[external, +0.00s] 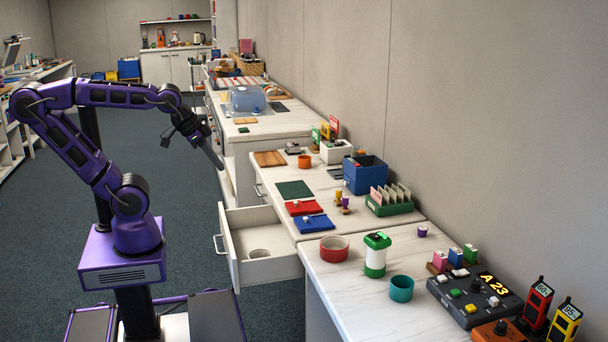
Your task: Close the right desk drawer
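A white desk drawer (234,244) is pulled out from the desk (265,205), toward the aisle. A second handle (259,189) shows farther along the desk front, on a part that looks closed. My gripper (206,150) hangs at the end of the raised arm, above and beyond the open drawer and apart from it. It is small and dark here, and whether its fingers are open or shut is unclear.
Red and blue trays (313,224), a red bowl (334,249), a green-and-white canister (376,262) and a teal cup (401,289) stand on the worktops near the drawer. A control box (474,299) sits farther right. The carpet (195,240) in front of the drawer is clear.

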